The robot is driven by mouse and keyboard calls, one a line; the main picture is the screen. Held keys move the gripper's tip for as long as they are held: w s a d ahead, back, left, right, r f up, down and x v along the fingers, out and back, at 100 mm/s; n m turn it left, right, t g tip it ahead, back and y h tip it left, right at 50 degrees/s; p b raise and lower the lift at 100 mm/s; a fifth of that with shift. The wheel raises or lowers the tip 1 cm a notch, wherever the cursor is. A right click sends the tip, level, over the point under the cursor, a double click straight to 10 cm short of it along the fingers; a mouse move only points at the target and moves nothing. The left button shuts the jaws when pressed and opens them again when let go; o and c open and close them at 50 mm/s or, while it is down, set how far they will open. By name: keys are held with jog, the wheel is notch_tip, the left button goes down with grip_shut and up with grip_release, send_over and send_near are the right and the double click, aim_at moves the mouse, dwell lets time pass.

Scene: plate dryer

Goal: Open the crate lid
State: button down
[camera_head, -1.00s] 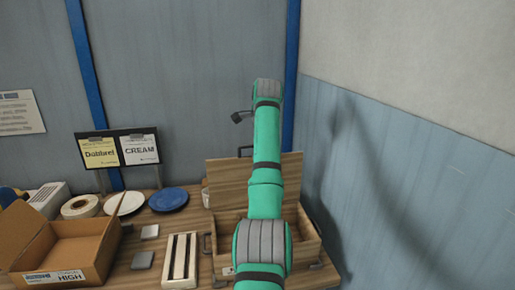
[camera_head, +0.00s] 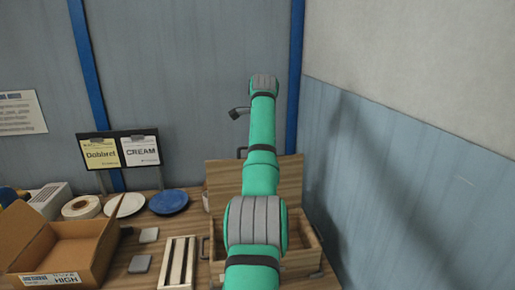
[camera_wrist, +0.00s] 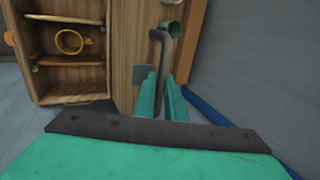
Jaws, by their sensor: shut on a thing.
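The wooden crate (camera_head: 303,262) stands at the right end of the table. Its lid (camera_head: 290,172) is raised and stands up at the crate's back, so the inside shows. In the wrist view the crate (camera_wrist: 70,99) is at the left, with dividers and a yellow ring-like piece (camera_wrist: 69,41) inside. The lid (camera_wrist: 126,45) lies right of it, with a dark bar handle (camera_wrist: 164,52). My gripper (camera_wrist: 166,88) is shut on this handle. In the head view my arm hides the gripper and part of the crate.
Left of the crate are a slotted wooden tray (camera_head: 166,262), small grey blocks (camera_head: 140,263), a blue plate (camera_head: 168,202), a white plate (camera_head: 125,205) and an open cardboard box (camera_head: 20,240). A sign stand (camera_head: 121,150) is behind. The wall (camera_head: 400,180) is close at the right.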

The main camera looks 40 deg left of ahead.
jog(key=c, duration=1.8)
grip_release()
jog(key=shift+w+d+f, duration=0.15)
jog(key=shift+d+f, duration=0.05)
jog(key=shift+f, duration=0.25)
jog(key=v, duration=1.1)
jog(key=shift+a+r, duration=0.2)
jog(key=shift+r, duration=0.3)
